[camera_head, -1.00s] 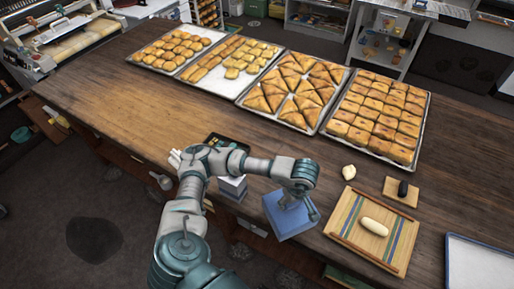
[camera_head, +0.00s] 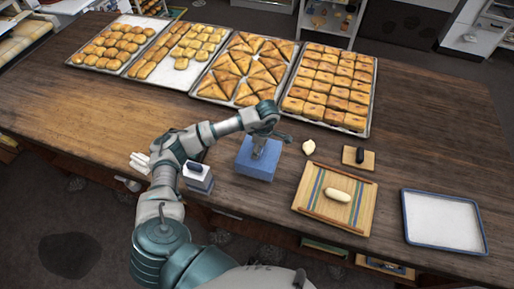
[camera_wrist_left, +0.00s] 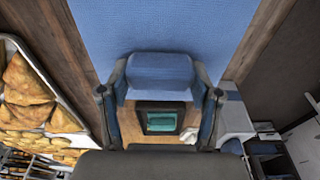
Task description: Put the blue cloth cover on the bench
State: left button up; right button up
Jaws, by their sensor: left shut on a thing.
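The blue cloth cover (camera_head: 256,160) has a boxy shape and is over the bench near its front edge, left of the striped mat. My left gripper (camera_head: 262,150) is above it and shut on its top. In the left wrist view the blue cover (camera_wrist_left: 155,25) fills the upper middle, and a raised blue part sits between the fingers of the left gripper (camera_wrist_left: 160,80). I cannot tell whether the cover touches the bench. The wooden bench (camera_head: 85,130) spans the head view. My right gripper is not in view.
Trays of pastries (camera_head: 333,125) line the back. A wooden striped mat (camera_head: 310,208) with a pale roll (camera_head: 338,195), a pale dough piece (camera_head: 309,147) and a small board (camera_head: 370,164) lie right. A blue-rimmed tray (camera_head: 443,220) is farther right. A white stack (camera_head: 198,180) stands left.

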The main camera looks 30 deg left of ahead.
pick_arm(q)
jog(key=shift+w+a, duration=0.3)
jog(key=shift+w, duration=0.15)
jog(key=shift+f, duration=0.2)
notch_tip(320, 180, down, 3)
jog(key=shift+d+r+p, duration=0.1)
jog(key=shift+p, duration=0.55)
jog(key=shift+f, duration=0.2)
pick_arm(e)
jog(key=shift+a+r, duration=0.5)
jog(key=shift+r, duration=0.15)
pick_arm(q)
jog(key=o, duration=1.5)
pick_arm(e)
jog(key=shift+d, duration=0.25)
pick_arm(q)
jog(key=shift+r, duration=0.1)
